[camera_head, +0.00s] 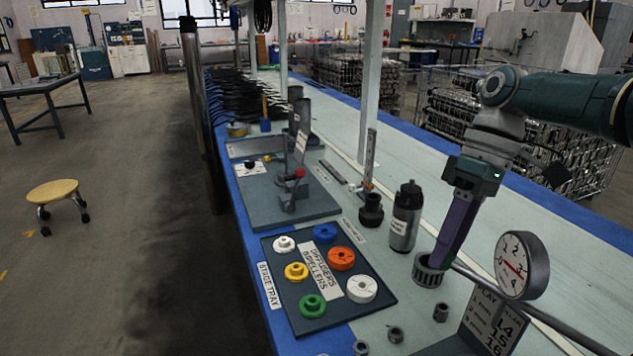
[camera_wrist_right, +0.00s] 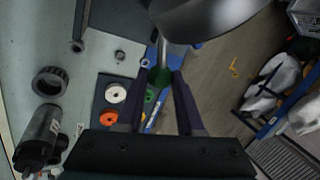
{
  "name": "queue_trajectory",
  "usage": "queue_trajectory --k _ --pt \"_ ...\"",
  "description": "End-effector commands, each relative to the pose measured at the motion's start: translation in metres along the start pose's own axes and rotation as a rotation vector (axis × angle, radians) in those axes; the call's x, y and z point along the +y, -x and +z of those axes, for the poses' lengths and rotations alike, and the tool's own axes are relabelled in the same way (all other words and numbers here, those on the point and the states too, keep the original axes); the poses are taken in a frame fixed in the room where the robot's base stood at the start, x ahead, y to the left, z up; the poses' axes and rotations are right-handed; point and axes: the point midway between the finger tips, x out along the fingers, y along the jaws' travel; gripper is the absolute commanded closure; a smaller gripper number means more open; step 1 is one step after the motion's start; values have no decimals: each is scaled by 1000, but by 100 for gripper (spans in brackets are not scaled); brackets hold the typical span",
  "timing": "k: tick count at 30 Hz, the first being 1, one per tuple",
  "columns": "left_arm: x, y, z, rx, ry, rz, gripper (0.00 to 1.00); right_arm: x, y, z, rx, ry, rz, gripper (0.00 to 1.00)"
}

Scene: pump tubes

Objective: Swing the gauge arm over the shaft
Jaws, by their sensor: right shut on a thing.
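My right gripper (camera_head: 438,264) reaches down from the right in the head view, its purple fingers in front of part of a dark toothed ring. A pale stem runs from the knob up to a large grey metal part at the top. A round dial gauge (camera_head: 521,265) with a white face stands just right of the fingers. A grey rod (camera_head: 550,320) runs from the fingertips behind the gauge to the lower right. I cannot tell which part is the shaft. My left gripper is out of view.
The stage tray (camera_head: 341,317) holds several coloured impellers left of my gripper. The toothed ring (camera_head: 428,277), a dark bottle (camera_head: 405,218), small rings and a labelled stand (camera_head: 490,322) are close by. White posts rise from the bench behind.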

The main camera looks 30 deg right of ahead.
Motion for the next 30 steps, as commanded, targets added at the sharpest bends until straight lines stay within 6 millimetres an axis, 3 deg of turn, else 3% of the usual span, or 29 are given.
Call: queue_trajectory --k 1,6,15,30 --pt "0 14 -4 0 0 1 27 -12 2 0 -18 39 -1 100" --pt "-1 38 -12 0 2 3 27 -43 -10 3 -73 171 0 100" --pt "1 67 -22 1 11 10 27 -82 -29 15 -150 356 2 100" --pt "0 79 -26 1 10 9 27 -102 -42 24 -191 460 1 100"
